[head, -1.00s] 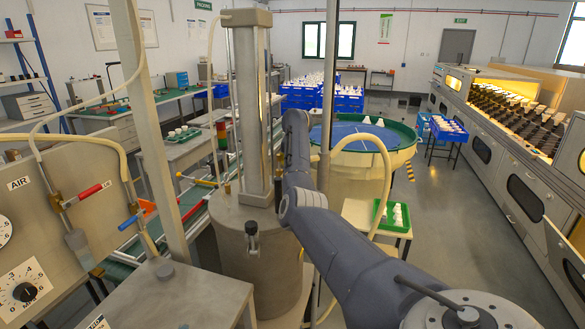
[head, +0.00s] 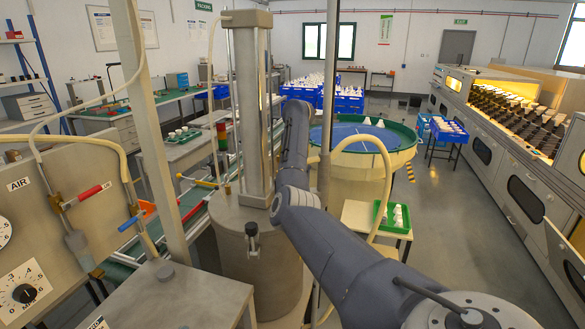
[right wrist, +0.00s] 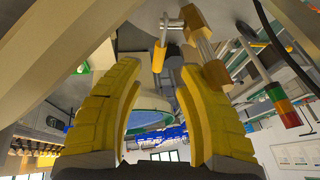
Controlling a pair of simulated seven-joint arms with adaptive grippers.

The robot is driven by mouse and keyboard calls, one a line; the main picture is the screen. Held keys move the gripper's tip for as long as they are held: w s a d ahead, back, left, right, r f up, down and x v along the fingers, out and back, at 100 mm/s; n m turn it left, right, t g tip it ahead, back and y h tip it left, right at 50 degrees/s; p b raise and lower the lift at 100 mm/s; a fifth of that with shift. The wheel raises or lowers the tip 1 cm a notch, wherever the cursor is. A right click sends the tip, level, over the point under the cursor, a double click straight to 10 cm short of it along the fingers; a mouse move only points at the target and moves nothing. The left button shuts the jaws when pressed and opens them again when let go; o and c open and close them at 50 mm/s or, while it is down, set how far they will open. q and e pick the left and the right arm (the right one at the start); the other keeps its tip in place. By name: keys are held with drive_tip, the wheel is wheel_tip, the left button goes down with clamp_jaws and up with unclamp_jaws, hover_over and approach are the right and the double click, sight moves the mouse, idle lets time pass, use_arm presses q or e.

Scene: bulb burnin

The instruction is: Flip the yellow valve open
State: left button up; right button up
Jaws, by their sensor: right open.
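A small yellow valve (head: 203,183) with a thin lever shows in the head view, left of the upright steel column and low by the conveyor. In the right wrist view, what looks like the same valve (right wrist: 196,22) is at the top, just beyond the fingertips, with a yellow lever (right wrist: 159,52) beside it. My right gripper (right wrist: 160,73) is open, with its two yellow fingers apart and nothing between them. The lever appears near the gap between the tips; I cannot tell whether they touch. In the head view my right gripper is hidden behind the column. My left gripper is not in view.
A panel at left carries a red-handled valve (head: 88,192) and a blue-handled valve (head: 130,222). A green-rimmed round table (head: 395,158) and green tray (head: 380,212) stand at right.

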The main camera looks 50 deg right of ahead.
drive_tip(key=v, duration=0.8)
drive_tip(key=shift+f, duration=0.1)
wheel_tip(320, 180, up, 10)
drive_tip(key=d+t+h, duration=0.1)
drive_tip(key=t, duration=0.1)
drive_tip(key=shift+s+a+f+g, duration=0.75)
drive_tip(key=shift+f+g, duration=0.35)
drive_tip(key=shift+f, duration=1.8)
drive_tip(key=shift+y, duration=0.4)
drive_tip(key=x, duration=1.7)
drive_tip(key=shift+w+a, duration=0.1)
drive_tip(key=shift+w, duration=0.05)
drive_tip(key=shift+o, duration=0.2)
clamp_jaws()
